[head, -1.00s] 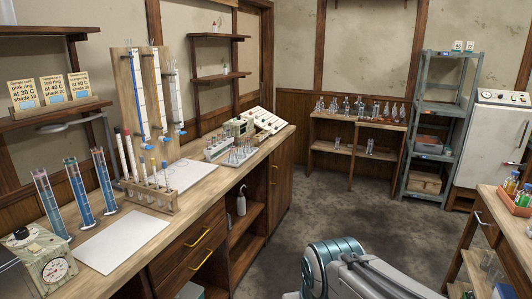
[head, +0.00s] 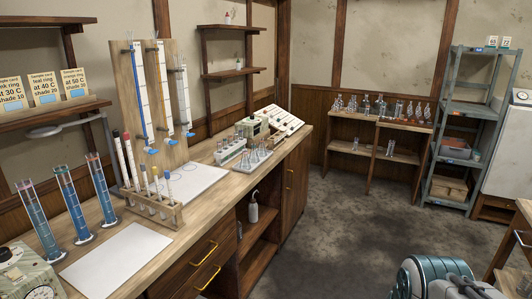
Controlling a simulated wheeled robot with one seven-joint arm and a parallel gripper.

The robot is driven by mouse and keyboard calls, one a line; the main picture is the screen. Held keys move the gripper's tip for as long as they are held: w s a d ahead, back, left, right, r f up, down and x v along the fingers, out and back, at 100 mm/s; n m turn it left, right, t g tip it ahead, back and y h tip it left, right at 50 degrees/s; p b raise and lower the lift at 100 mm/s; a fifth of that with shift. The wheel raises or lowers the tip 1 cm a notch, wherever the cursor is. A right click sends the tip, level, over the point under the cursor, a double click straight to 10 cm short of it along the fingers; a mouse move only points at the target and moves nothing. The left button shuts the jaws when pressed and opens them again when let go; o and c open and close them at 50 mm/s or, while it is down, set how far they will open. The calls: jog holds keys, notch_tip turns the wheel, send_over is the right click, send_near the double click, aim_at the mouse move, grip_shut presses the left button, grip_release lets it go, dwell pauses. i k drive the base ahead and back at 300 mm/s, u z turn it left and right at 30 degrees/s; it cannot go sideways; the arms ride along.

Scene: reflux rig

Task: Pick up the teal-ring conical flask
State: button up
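Several clear conical flasks (head: 255,158) stand together in a low white tray at the far part of the wooden bench. More clear glassware (head: 360,105) stands on top of the low wooden shelf at the back wall. All of it is too small for me to tell any ring colours, so I cannot pick out the teal-ring flask. A card (head: 45,88) on the upper left shelf carries the words "teal ring at 40 C shade 20". My gripper is not in view; only part of my own arm shows at the bottom right.
A grey metal shelf (head: 470,112) stands at the back right. The dark floor (head: 340,220) in the middle is clear.

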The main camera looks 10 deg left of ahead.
aim_at(254, 158)
jog(key=i, duration=3.2)
jog(key=u, duration=1.25)
jog(key=i, duration=0.5)
jog(key=u, duration=0.05)
